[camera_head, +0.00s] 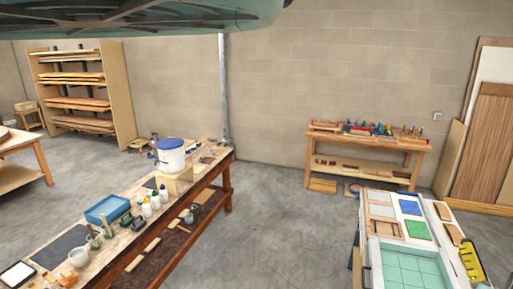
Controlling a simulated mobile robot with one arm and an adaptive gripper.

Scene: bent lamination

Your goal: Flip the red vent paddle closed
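I cannot make out a red vent paddle in the head view. A white bucket with a blue lid (171,158) stands on a wooden stand on the long workbench (128,235) left of centre. Something small and dark sits just left of the bucket, too small to identify. Small coloured items, some reddish, stand on the back bench (365,142), also too small to tell apart. My gripper is not in view.
A blue tray (107,209) and several bottles sit on the long workbench. A table with a green gridded mat (405,263) is at lower right. A lumber rack (82,92) stands at back left. Grey floor (275,215) is clear between the benches. A greenish curved shape (150,17) hangs overhead.

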